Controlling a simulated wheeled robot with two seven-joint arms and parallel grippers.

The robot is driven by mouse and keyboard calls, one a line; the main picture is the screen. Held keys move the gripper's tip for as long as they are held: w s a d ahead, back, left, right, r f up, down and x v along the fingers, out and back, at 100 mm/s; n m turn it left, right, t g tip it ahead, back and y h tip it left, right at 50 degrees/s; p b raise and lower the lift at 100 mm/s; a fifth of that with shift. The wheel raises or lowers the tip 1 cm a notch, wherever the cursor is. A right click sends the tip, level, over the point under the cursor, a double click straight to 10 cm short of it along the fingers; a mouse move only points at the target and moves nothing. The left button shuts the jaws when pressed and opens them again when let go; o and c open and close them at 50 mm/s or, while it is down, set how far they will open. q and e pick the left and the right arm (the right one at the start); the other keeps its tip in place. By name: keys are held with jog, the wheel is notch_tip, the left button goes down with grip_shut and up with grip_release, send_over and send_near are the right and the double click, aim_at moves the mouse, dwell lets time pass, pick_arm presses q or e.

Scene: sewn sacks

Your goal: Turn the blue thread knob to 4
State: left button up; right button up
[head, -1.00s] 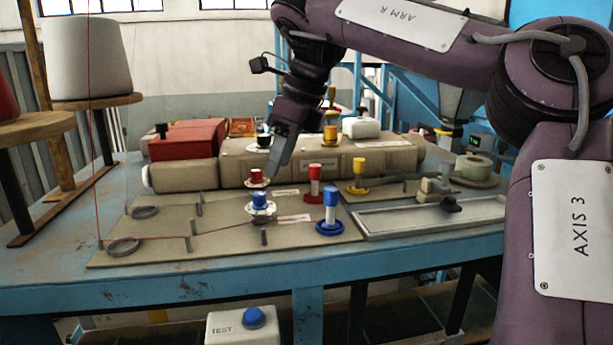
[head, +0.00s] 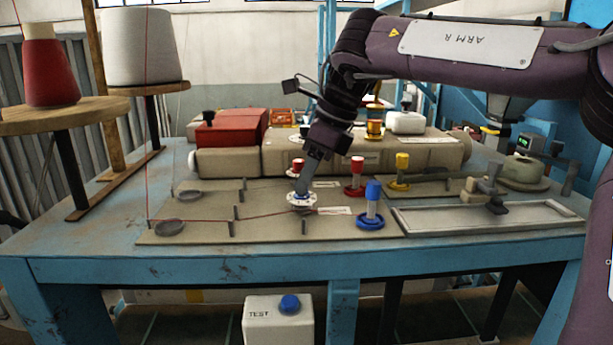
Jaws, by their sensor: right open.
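The blue thread knob sits on a white marked dial (head: 301,200) on the beige plate (head: 270,228) at the table's front. My right gripper (head: 302,187) points down over this dial, with its fingers at the knob. The fingers hide the blue cap, and the number it points to is too small to read. The gripper is open; I cannot tell whether its fingers touch the knob. A red knob (head: 298,162) on a similar dial stands just behind it. My left gripper is not in view.
A taller blue-topped post (head: 373,192) stands close to the right of the dial, with a red one (head: 357,164) and a yellow one (head: 402,160) behind. A beige machine body (head: 283,152) lies behind. Thread cones (head: 50,75) stand at left. The plate's front left is mostly clear.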

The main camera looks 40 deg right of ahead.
jog(key=shift+w+a+f, duration=0.15)
jog(key=shift+f, duration=0.25)
grip_shut()
jog(key=shift+m+t, duration=0.3)
jog(key=shift+m, duration=0.4)
grip_release()
jog(key=v, duration=0.8)
jog(key=shift+a, duration=0.15)
